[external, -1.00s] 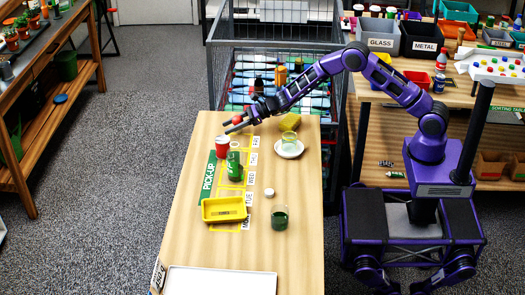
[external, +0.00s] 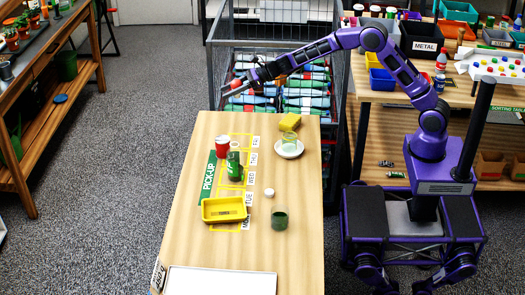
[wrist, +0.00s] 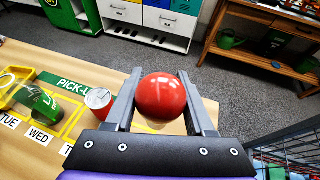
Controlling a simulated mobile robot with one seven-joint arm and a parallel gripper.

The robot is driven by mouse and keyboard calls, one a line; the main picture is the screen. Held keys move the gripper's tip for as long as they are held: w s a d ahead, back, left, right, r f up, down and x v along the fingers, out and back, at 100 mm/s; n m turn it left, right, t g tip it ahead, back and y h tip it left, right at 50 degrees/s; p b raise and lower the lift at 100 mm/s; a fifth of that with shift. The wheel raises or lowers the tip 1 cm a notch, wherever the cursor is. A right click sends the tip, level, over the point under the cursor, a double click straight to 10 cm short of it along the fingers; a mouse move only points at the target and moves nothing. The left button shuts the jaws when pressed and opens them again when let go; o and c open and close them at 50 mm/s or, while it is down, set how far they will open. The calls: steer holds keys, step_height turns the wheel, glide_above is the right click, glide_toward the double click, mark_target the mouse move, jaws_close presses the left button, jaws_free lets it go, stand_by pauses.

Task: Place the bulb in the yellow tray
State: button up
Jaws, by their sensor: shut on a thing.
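My gripper (external: 225,91) is raised above the far end of the table. In the wrist view, my gripper (wrist: 160,76) is shut on a glossy red round thing (wrist: 161,95), which I take for the bulb. A pale part shows just below it. The bulb is hard to make out in the external view. The yellow tray (external: 224,219) sits on the left side of the table, well nearer the external camera than my gripper. Its rim shows at the left edge of the wrist view (wrist: 24,74). I see nothing inside it beyond a dark label.
A red can (external: 222,142) and green bottle (external: 234,171) stand between my gripper and the tray. A wire cage (external: 340,80) is behind.

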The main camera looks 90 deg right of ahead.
step_height(320, 180, up, 6)
steer(key=f, duration=0.1)
steer(key=n+g+y+b, duration=0.1)
steer(key=n+g+y, duration=0.5)
steer(key=n+y, duration=0.2)
glide_above(229, 212)
step_height(229, 212, down, 16)
steer(key=shift+f, duration=0.1)
steer(key=shift+f+b, duration=0.6)
steer(key=shift+f, duration=1.75)
steer(key=o, duration=0.6)
steer(key=shift+f, duration=0.1)
steer(key=shift+o, duration=0.9)
